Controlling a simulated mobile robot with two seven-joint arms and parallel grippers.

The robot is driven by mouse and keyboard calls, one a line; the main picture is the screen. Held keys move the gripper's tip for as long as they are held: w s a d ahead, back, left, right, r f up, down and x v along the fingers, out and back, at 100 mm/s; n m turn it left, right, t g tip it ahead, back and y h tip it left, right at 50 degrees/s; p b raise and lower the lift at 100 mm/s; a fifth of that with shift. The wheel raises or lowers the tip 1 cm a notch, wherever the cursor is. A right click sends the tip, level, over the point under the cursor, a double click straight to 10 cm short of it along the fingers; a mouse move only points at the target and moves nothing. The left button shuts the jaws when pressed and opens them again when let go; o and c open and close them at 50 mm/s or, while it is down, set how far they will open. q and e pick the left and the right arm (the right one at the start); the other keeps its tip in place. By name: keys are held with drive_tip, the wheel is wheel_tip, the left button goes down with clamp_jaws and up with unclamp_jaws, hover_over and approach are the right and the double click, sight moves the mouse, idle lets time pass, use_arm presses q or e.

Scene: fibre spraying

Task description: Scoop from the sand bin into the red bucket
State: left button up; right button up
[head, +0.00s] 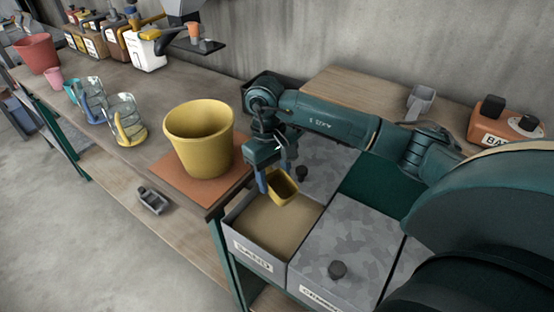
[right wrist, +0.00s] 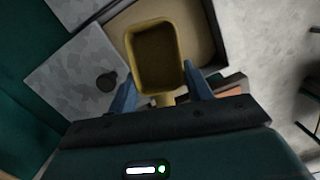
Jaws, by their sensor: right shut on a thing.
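My right gripper (head: 274,178) is shut on a yellow scoop (head: 283,187) and holds it over the open sand bin (head: 247,259), which is labelled SAND and has tan sand inside. In the right wrist view the scoop (right wrist: 155,57) points away between the two blue fingers (right wrist: 160,92). Its inside looks dark brown; I cannot tell whether it holds sand. The red bucket (head: 37,54) stands upright at the far left of the bench, well away from the gripper. My left gripper is not in view.
A yellow bucket (head: 200,140) stands on an orange mat (head: 176,181) close left of the bin. Clear jugs (head: 124,120) and a pink cup (head: 55,78) stand along the bench's front edge. A lidded bin (head: 345,252) adjoins the sand bin. Several labelled containers line the back.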

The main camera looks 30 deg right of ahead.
sight(275, 184)
drive_tip(key=shift+w+d+f, duration=0.1)
drive_tip(key=shift+d+f, duration=0.05)
drive_tip(key=shift+f, duration=0.15)
drive_tip(key=shift+t, duration=0.4)
wheel_tip(275, 184, down, 4)
drive_tip(key=b, duration=0.3)
drive_tip(key=shift+f, duration=0.1)
drive_tip(key=shift+f+b, duration=0.5)
drive_tip(key=shift+f, duration=0.35)
use_arm(q)
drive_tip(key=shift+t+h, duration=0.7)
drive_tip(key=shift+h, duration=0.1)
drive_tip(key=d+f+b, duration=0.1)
drive_tip(key=b, duration=0.2)
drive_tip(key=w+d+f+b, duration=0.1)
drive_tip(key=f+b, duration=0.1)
drive_tip(key=b, duration=0.1)
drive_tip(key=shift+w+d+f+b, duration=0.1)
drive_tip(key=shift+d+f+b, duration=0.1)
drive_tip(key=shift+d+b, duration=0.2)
use_arm(e)
wheel_tip(275, 184, down, 8)
drive_tip(key=t, duration=0.1)
drive_tip(key=shift+r, duration=0.15)
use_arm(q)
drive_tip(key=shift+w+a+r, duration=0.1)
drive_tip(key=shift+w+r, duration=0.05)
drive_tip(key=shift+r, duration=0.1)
use_arm(e)
drive_tip(key=shift+s, duration=0.2)
